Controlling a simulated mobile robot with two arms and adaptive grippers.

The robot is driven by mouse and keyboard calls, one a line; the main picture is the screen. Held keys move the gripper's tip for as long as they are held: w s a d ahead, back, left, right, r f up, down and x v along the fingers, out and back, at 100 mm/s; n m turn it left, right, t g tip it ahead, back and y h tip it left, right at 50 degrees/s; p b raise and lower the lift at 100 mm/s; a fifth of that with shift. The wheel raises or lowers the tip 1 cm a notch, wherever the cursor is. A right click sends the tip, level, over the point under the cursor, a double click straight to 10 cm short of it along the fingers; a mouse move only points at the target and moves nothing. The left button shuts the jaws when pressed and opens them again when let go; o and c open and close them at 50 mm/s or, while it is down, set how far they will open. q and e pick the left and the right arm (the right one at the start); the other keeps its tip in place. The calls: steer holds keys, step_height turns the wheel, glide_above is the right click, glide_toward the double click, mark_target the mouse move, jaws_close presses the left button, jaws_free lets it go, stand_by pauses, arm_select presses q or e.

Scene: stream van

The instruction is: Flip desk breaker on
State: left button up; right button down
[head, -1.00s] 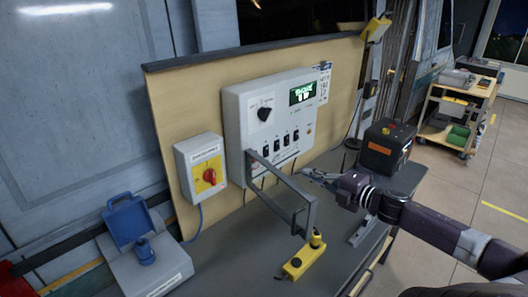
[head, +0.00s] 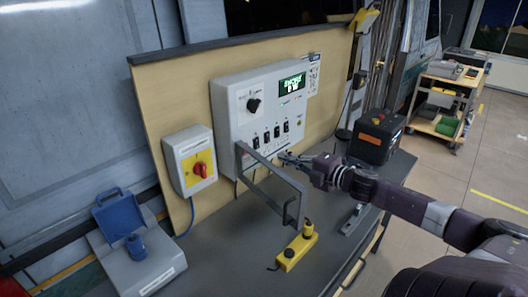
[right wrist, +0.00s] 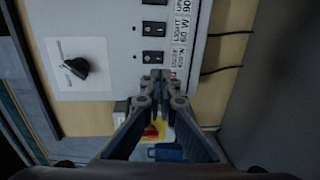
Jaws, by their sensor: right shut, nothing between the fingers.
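A light grey breaker panel (head: 232,125) is mounted on the tan board, with a row of small black rocker switches (head: 267,136) below a green-lit display (head: 292,82). I cannot tell which switch is the desk breaker; the labels are too small or partly cut off. My right gripper (head: 282,157) is shut and empty, just in front of the panel's lower part, below the switch row. My left gripper is not in view.
A grey bracket-like bar (head: 272,180) juts out from the panel beside my right gripper. A red rotary switch box (head: 190,160) is to the left. A yellow control box (head: 297,252) and a black box (head: 376,138) stand on the dark desk (head: 225,255).

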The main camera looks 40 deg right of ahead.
mark_target(258, 148)
steer(key=shift+w+a+f, duration=0.1)
steer(key=shift+w, duration=1.2)
steer(key=shift+w+a+f, duration=0.1)
steer(key=shift+w+f, duration=0.05)
steer(key=shift+w, duration=1.15)
steer(key=shift+w+a+f, duration=0.1)
steer(key=shift+w, duration=1.2)
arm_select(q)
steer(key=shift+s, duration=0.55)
arm_select(e)
steer(key=shift+w+a+f, duration=0.1)
steer(key=shift+w+f, duration=0.1)
steer(key=shift+w, duration=0.5)
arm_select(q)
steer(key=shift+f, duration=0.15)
arm_select(e)
steer(key=shift+f, duration=0.1)
